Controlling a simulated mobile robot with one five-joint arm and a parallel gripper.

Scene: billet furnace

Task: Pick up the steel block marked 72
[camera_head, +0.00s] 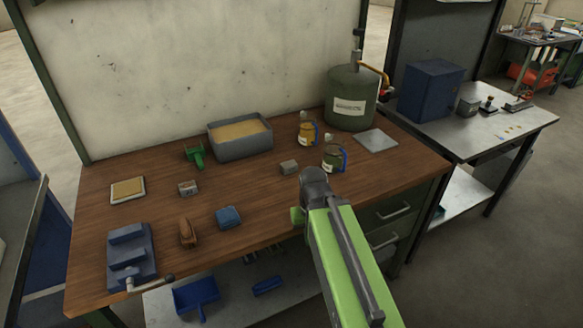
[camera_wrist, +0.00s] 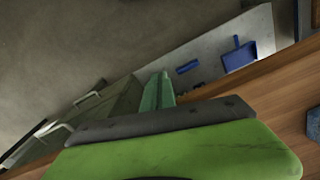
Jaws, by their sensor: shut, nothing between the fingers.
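Two small grey steel blocks lie on the wooden bench. One block (camera_head: 188,188), left of centre, has a dark mark on its front face, too small to read for certain. The other block (camera_head: 289,167) lies nearer the middle, and I cannot make out a number on it. My gripper (camera_wrist: 157,92) is shut and empty in the wrist view, above the bench's front side. In the head view my arm hides most of it, with a green part showing at the bench's front edge, below and right of both blocks. Neither block is recognisable in the wrist view.
A green tank (camera_head: 351,97) stands at the back right.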

